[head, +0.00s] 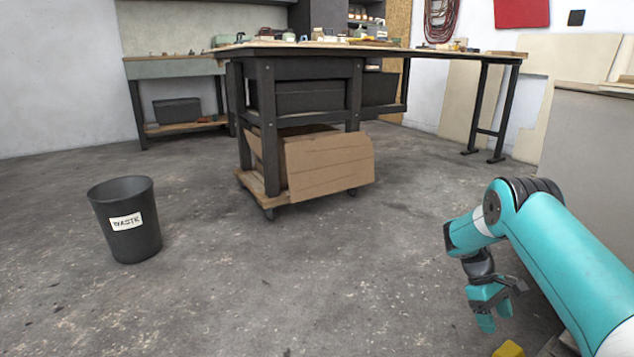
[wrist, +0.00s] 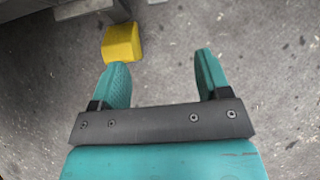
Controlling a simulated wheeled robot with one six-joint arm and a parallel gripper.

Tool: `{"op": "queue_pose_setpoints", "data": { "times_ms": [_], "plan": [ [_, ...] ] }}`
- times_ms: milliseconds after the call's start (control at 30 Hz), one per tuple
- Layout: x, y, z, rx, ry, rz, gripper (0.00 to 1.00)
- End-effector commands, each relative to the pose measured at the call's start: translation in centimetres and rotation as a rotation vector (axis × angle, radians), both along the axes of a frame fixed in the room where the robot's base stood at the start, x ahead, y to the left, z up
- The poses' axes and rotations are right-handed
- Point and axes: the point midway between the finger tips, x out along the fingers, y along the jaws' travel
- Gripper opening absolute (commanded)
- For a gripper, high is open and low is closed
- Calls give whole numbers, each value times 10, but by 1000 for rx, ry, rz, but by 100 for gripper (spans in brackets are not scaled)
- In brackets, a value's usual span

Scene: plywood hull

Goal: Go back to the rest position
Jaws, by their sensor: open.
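My gripper (head: 492,317) hangs at the lower right of the head view, on my teal arm, with its fingers pointing down over the concrete floor. In the wrist view my gripper (wrist: 162,80) shows two teal fingers spread apart with nothing between them. A yellow block (wrist: 123,42) lies beyond the left fingertip in the wrist view. In the head view a yellow piece (head: 508,349) shows at the bottom edge, below and right of the gripper, partly cut off.
A black waste bin (head: 125,240) stands on the floor at the left. A dark workbench (head: 310,75) on wheels carries a cardboard box (head: 328,166) on its lower shelf. A grey cabinet (head: 590,140) stands close at the right. The floor (head: 300,270) between bin and arm is clear.

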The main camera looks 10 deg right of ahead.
Motion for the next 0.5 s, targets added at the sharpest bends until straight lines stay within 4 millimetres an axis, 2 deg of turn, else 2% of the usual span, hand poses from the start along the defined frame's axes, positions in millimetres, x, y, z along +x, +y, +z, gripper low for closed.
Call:
{"op": "queue_pose_setpoints", "data": {
  "times_ms": [33,167,233,367,500],
  "plan": [
    [10,11,31,3,-38,18,70],
    [27,55,109,32,-151,60,70],
    [29,85,151,58,-216,80,70],
    [17,142,227,126,-329,108,70],
    [-20,204,300,223,-434,126,70]
  ]
}}
